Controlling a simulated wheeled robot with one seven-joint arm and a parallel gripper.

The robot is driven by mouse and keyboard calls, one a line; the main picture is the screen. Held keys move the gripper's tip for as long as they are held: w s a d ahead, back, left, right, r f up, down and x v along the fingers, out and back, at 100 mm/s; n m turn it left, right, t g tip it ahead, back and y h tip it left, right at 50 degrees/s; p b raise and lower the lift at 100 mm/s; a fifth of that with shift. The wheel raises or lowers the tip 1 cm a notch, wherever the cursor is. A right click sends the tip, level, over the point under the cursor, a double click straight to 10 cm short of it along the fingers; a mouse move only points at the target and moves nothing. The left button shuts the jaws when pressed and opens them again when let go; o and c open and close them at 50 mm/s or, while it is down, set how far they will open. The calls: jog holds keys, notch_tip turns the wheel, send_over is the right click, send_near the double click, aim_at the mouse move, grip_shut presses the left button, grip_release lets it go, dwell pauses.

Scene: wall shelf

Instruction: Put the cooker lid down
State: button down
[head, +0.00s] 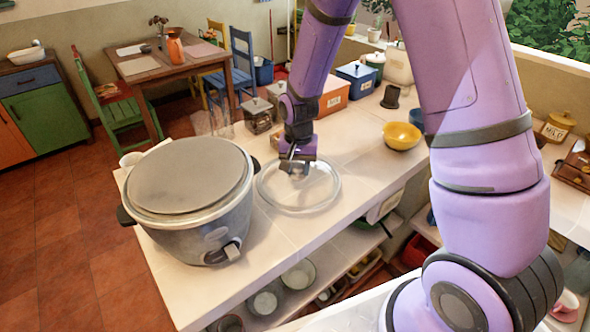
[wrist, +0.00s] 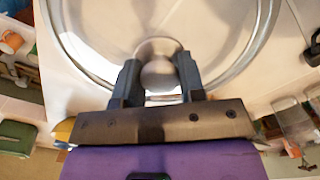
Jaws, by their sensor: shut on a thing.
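The cooker lid (head: 322,200) is a round clear glass disc with a pale rim, low over the counter just right of the cooker. My gripper (head: 296,166) is above the lid's middle, shut on its round knob. In the wrist view the knob (wrist: 158,75) sits between the two fingers of my gripper (wrist: 158,80), and the lid's glass rim (wrist: 262,45) curves around it. I cannot tell whether the lid touches the counter. The grey cooker (head: 205,225) stands on the left end of the counter, with a flat round grey-brown top.
The counter (head: 345,155) is clear just right of the lid. A yellow bowl (head: 401,135) and a dark cup (head: 390,97) stand farther back. Glass-sided canisters (head: 257,115) stand behind my gripper. A white cup (head: 131,160) is behind the cooker. Open shelves with pots lie below the counter.

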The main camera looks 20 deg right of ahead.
aim_at(295, 169)
jog(key=shift+w+d+f, duration=0.1)
jog(key=shift+w+d, duration=0.05)
jog(key=shift+w, duration=1.25)
jog(key=shift+w+f, duration=0.2)
jog(key=shift+w, duration=0.1)
jog(key=shift+f, duration=1.6)
jog(key=shift+s+f, duration=0.1)
jog(key=c, duration=0.7)
grip_release()
